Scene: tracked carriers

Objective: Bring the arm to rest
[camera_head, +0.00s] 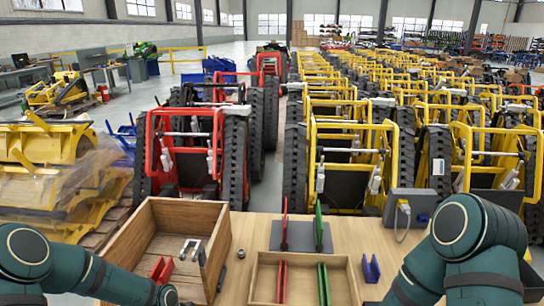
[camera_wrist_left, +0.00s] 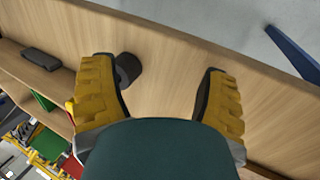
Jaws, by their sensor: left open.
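My left arm (camera_head: 90,275) comes in low from the left, in front of the wooden crate; its gripper fingers are out of the head view. In the left wrist view my left gripper (camera_wrist_left: 158,68) is open, its two yellow fingers wide apart over bare wooden surface. Nothing is held between them. A short dark cylinder (camera_wrist_left: 129,67) stands right beside the left-hand finger; whether they touch I cannot tell. My right arm (camera_head: 455,255) bends in at the lower right, with its gripper outside the frame.
The wooden crate (camera_head: 212,265) holds metal clips and a red piece. A shallow tray (camera_head: 339,283) holds red and green plates. A grey pad (camera_head: 303,238) bears upright red and green plates. A blue bracket (camera_head: 371,268) and grey box (camera_head: 409,205) are at right. Tracked carriers stand beyond.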

